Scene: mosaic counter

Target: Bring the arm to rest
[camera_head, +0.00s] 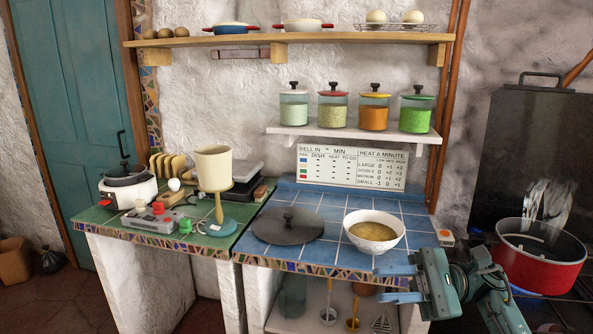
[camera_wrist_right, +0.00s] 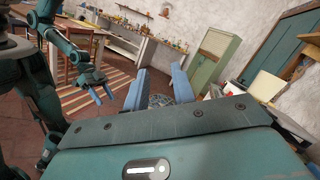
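My right gripper (camera_head: 380,284) is at the front edge of the blue-tiled counter, below and to the right of the white bowl, with its fingers pointing left. Its two blue fingers stand apart with nothing between them. In the right wrist view the same fingers (camera_wrist_right: 159,82) show a clear gap. My left gripper is out of the head view, but the right wrist view shows it (camera_wrist_right: 103,94) at the left, with its blue fingers apart and empty.
A white bowl (camera_head: 373,236) of yellowish liquid and a dark lid (camera_head: 288,226) sit on the blue counter (camera_head: 330,248). A red pot (camera_head: 541,262) stands at the right, close to my right arm. Several jars (camera_head: 374,109) stand on a shelf.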

